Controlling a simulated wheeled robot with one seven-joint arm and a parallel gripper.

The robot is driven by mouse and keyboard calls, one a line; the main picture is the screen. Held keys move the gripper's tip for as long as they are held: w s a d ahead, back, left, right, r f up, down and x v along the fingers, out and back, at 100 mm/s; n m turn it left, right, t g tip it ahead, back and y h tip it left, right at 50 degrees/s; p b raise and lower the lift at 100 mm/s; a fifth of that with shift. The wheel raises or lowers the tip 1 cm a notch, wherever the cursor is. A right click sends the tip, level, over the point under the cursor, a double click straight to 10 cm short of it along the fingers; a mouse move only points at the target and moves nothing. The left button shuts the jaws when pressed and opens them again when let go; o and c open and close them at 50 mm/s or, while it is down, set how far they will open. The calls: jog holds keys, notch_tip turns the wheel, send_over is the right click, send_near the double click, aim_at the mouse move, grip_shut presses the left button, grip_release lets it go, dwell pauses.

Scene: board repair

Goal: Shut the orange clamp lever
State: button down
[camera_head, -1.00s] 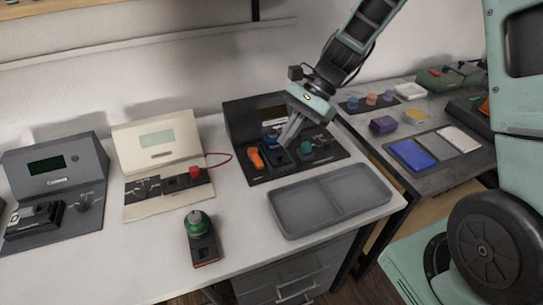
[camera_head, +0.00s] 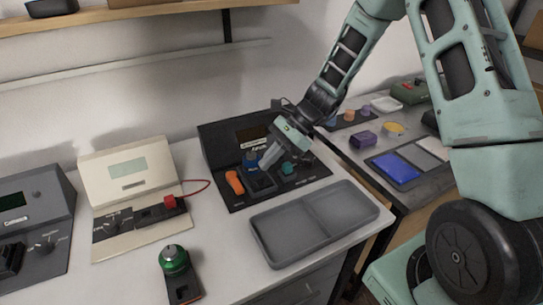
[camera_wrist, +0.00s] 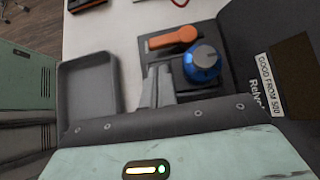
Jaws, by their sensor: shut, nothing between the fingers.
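The orange clamp lever (camera_head: 235,182) is on the left part of the black device's front panel (camera_head: 238,204). It also shows in the wrist view as an orange bar with a rounded end (camera_wrist: 172,38). I cannot tell whether it is raised or flat. My gripper (camera_head: 266,165) is shut and empty, pointing down over the panel just right of the lever. In the wrist view the closed fingertips (camera_wrist: 158,74) are beside the lever, apart from it. The fingers partly hide a dark recess in the panel.
A blue knob (camera_wrist: 202,60) is close to my fingers, and a teal knob (camera_head: 289,168) is to the right. An empty grey tray (camera_head: 262,240) lies in front. A cream device (camera_head: 125,165) and a green-topped tool (camera_head: 174,260) are to the left.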

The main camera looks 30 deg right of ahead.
aim_at(253, 184)
jog(key=x, duration=0.6)
jog(key=shift+a+f, duration=0.1)
